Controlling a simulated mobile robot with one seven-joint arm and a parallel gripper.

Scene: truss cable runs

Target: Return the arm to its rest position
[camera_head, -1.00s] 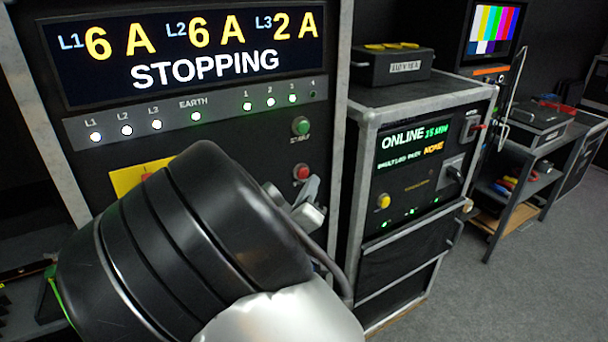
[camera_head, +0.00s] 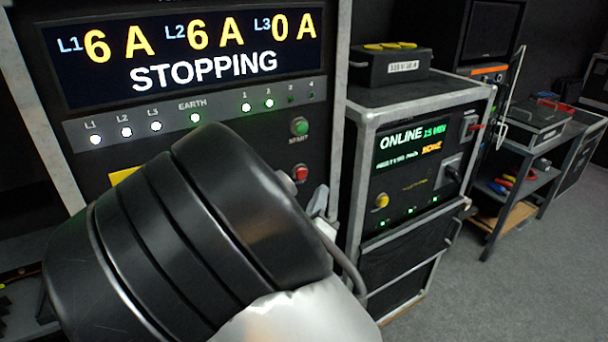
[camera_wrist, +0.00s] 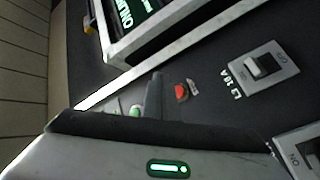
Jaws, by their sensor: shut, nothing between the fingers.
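My arm's large black wrist joint fills the lower left of the head view, in front of the power rack (camera_head: 70,160). My gripper (camera_wrist: 155,97) shows in the wrist view as a dark finger shape above its grey housing. It is shut and empty, apart from the panel's controls as far as I can tell. The rack's display (camera_head: 190,55) reads L1 6 A, L2 6 A, L3 0 A and STOPPING. Its green START button (camera_head: 299,127) and red button (camera_head: 300,173) stand just above and right of my arm; a red button (camera_wrist: 181,92) also shows in the wrist view.
Right of my arm stands a cabinet (camera_head: 358,106) with an ONLINE screen (camera_head: 413,146) and a black box (camera_head: 390,66) on top. A dark monitor (camera_head: 492,30) and a side bench (camera_head: 545,125) are farther right. Carpet (camera_head: 510,290) is clear at lower right.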

